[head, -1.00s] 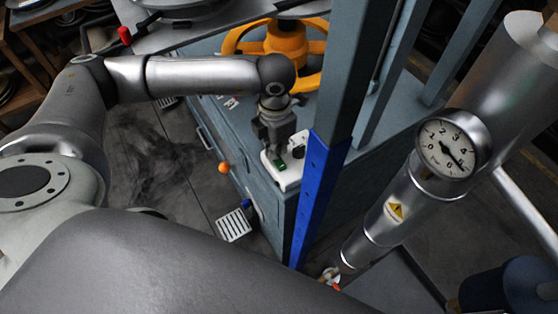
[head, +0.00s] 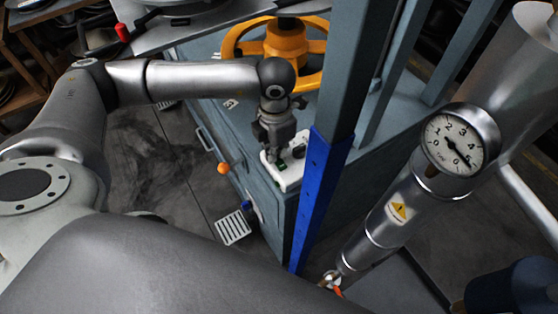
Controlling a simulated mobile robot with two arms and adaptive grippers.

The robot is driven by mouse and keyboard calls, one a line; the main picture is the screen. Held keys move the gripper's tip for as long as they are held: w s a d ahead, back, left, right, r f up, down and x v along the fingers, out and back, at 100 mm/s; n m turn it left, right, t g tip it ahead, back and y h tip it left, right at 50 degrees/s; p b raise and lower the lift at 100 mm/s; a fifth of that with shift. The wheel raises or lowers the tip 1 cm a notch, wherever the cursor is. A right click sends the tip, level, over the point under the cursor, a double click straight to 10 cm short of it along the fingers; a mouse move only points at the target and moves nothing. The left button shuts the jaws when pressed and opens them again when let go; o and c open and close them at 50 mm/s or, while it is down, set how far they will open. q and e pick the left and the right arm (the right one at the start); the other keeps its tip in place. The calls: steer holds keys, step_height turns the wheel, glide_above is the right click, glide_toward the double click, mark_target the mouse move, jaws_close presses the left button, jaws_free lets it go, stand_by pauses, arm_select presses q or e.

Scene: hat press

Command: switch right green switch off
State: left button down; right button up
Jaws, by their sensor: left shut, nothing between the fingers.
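A white switch box (head: 289,181) sits on the blue-grey machine's front corner in the head view. A small green switch (head: 283,165) shows on its top, and a dark knob (head: 299,152) sits behind it to the right. My left gripper (head: 276,158) points down over the box with its fingers together and nothing in them. Its fingertips are at or just beside the green switch; I cannot tell whether they touch it. The gripper hides part of the box top. My right gripper is not in view.
A blue-painted post (head: 318,195) stands close to the right of the box. A yellow handwheel (head: 282,45) is behind the gripper. A metal pipe with a gauge (head: 455,142) stands at the right. An orange ball knob (head: 223,168) sticks out on the left.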

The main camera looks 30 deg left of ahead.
arm_select(q)
steer(key=shift+f, duration=0.2)
steer(key=shift+r, duration=0.1)
steer(key=shift+r+p, duration=1.75)
steer(key=shift+r, duration=1.8)
steer(key=shift+f, duration=0.1)
